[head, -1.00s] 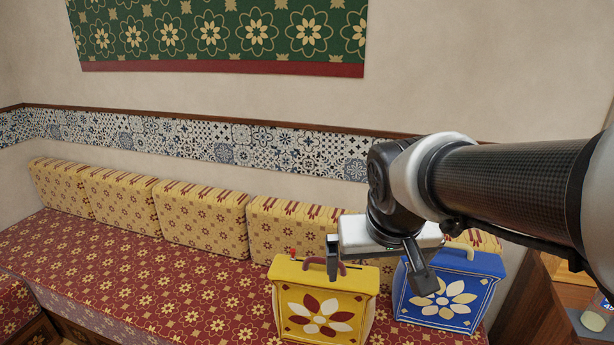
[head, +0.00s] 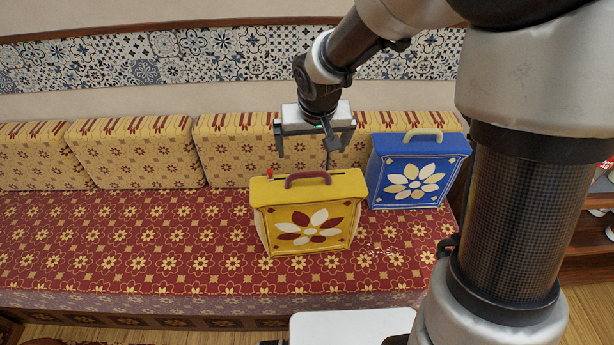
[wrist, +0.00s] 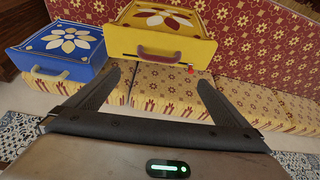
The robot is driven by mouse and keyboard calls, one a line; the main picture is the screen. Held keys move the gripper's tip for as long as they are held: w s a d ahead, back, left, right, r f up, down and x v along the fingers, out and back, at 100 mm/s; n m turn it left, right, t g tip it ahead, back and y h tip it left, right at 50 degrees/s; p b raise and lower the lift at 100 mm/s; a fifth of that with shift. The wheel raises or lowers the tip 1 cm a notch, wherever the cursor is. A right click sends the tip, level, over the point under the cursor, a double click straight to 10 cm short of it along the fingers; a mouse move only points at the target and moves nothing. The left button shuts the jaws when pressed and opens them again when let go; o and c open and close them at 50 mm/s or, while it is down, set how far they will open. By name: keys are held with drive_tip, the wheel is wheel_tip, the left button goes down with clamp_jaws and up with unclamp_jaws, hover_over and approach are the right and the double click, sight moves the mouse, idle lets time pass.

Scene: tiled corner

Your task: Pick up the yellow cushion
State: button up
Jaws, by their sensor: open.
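The yellow cushion (head: 309,219) stands upright on the red patterned bench seat. It is box-shaped, with a red and white flower on its front and a dark red handle on top. It also shows in the wrist view (wrist: 165,36), with its handle towards my fingers. My gripper (head: 308,150) is open and empty. It is above and a little behind the cushion's top, apart from it. In the wrist view my two fingers (wrist: 155,88) are spread below the handle in the picture, with nothing between them but the background.
A blue cushion (head: 413,173) with a beige handle stands close to the right of the yellow one. Patterned yellow back cushions (head: 137,152) line the wall behind. The red bench seat (head: 130,245) is clear to the left.

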approach(308, 173)
wheel_tip(308, 173, down, 2)
drive_tip(key=shift+w+b+x, duration=0.15)
drive_tip(key=shift+w+x, duration=0.05)
drive_tip(key=shift+x, duration=1.4)
drive_tip(key=shift+w+b+x, duration=0.15)
drive_tip(key=shift+x, duration=1.45)
drive_tip(key=shift+r, duration=0.15)
drive_tip(key=shift+r, duration=0.1)
drive_tip(key=c, duration=1.9)
